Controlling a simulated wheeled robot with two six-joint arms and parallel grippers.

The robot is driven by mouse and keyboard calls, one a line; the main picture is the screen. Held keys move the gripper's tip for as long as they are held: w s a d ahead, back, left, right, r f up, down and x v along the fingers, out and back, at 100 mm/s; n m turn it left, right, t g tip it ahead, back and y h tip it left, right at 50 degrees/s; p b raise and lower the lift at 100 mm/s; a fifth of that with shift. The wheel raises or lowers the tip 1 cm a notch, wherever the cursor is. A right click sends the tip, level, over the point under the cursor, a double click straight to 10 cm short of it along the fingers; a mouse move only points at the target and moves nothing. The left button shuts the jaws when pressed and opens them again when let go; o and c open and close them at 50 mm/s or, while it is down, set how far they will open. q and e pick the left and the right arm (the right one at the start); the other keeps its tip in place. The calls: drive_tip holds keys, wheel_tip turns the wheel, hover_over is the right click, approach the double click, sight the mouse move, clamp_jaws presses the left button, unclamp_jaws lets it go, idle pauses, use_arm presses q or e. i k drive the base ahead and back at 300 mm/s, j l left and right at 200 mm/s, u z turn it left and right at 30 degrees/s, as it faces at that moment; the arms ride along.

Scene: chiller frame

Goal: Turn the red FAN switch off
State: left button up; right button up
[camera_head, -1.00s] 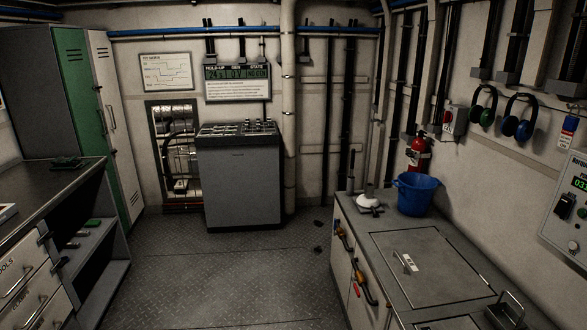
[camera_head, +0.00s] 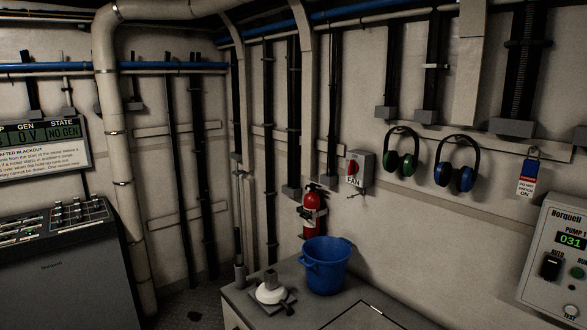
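The red FAN switch (camera_head: 353,168) is a red knob on a small grey box fixed to the right-hand wall, with a white FAN label just below it. It sits above and to the right of the fire extinguisher and left of the green ear defenders. The knob's exact position is too small to read. Neither of my grippers shows in the head view.
A grey counter (camera_head: 243,298) stands below the switch. On it are a blue bucket (camera_head: 326,268) and a white plunger-like item (camera_head: 271,292). A red fire extinguisher (camera_head: 312,212) hangs behind the bucket. A Norquell control panel (camera_head: 556,262) is at the right.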

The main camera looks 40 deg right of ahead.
sight(353, 168)
drive_tip(key=i+z, duration=0.15)
drive_tip(key=i, duration=0.4)
drive_tip(key=i+j+z, duration=0.15)
drive_tip(key=i, duration=0.4)
drive_tip(key=i+j+z, duration=0.1)
drive_tip(key=i, duration=0.45)
drive_tip(key=j, duration=0.1)
